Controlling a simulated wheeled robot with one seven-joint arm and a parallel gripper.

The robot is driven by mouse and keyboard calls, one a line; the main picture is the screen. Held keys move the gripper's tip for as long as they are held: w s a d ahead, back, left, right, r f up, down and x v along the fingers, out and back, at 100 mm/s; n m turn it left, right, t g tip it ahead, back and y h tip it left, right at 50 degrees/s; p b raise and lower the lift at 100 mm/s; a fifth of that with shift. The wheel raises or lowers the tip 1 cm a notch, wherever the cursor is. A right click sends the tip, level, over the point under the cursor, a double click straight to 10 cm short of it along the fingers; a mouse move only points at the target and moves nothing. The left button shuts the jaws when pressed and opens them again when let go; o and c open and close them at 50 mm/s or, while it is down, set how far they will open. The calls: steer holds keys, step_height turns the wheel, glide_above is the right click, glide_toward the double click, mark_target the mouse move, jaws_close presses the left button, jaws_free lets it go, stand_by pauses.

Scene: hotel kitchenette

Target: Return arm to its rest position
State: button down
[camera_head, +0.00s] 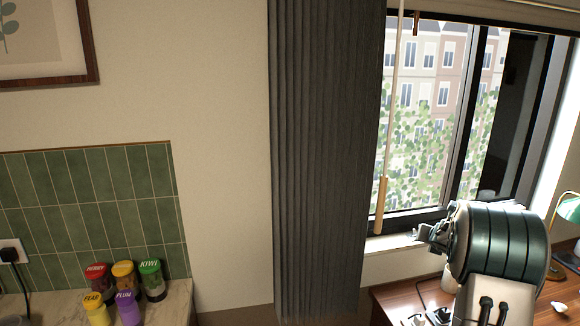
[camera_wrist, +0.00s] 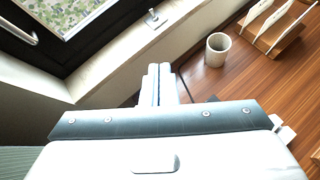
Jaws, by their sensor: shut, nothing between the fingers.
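My gripper (camera_wrist: 158,86) shows in the wrist view with its two pale fingers together and nothing between them. It points past the window sill (camera_wrist: 130,60) and hangs above the edge of a wooden desk (camera_wrist: 235,82). In the head view my arm rises at the lower right, and my gripper (camera_head: 428,234) sticks out to the left in front of the window sill. The fingers are small and partly hidden by the wrist there. I see no contact between the gripper and anything around it.
A grey-white cup (camera_wrist: 217,49) and a wooden rack (camera_wrist: 272,38) with white items stand on the desk. A green lamp (camera_head: 569,209) is at the far right. A dark curtain (camera_head: 325,150) hangs left of the arm. Several colourful jars (camera_head: 150,281) stand on the left counter.

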steer(key=s+a+r+m+g, duration=0.1)
steer(key=s+a+r+m, duration=0.25)
steer(key=s+m, duration=0.25)
steer(key=s+a+r+m+g+h, duration=0.1)
steer(key=s+a+r+m, duration=0.2)
steer(key=s+a+m, duration=0.3)
steer(key=s+a+r+m+g, duration=0.1)
steer(key=s+a+r+m, duration=0.2)
steer(key=s+m, duration=0.3)
steer(key=s+a+f+m+g+y, duration=0.2)
steer(key=s+a+m, duration=0.4)
steer(key=s, duration=0.6)
steer(key=s+a+f+m+g+y, duration=0.2)
steer(key=s+a+m, duration=0.4)
steer(key=s+a, duration=0.3)
steer(key=s, duration=0.4)
steer(key=shift+s+a+f, duration=0.15)
steer(key=shift+a+f, duration=0.15)
steer(key=shift+f, duration=0.05)
steer(key=shift+d, duration=0.15)
